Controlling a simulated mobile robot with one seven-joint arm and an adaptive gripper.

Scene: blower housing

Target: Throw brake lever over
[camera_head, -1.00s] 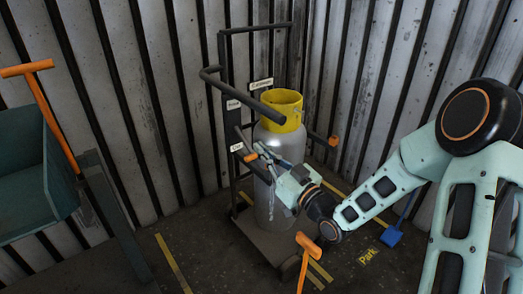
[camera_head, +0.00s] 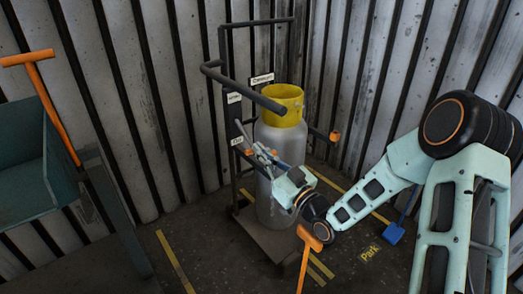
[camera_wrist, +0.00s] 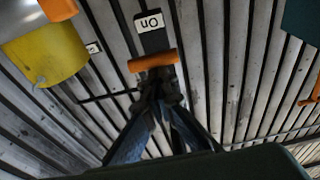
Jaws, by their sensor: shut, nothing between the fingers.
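A trolley with a dark tube frame (camera_head: 224,60) holds a grey cylinder with a yellow collar (camera_head: 281,106). A lever with an orange grip (camera_head: 248,152) is on the trolley's left side, below a small white label; I take it as the brake lever. In the wrist view its orange crossbar grip (camera_wrist: 152,61) lies just beyond my fingertips, by a label reading "On" (camera_wrist: 149,22). My gripper (camera_head: 259,156) is shut and empty, close to the grip in front of the cylinder. It also shows in the wrist view (camera_wrist: 160,92). I cannot tell whether it touches the grip.
Another orange knob (camera_head: 334,136) sticks out on the trolley's right. An orange T-handle (camera_head: 309,240) stands in front. A blue object (camera_head: 394,233) lies near yellow floor marks. Corrugated walls close off the back.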

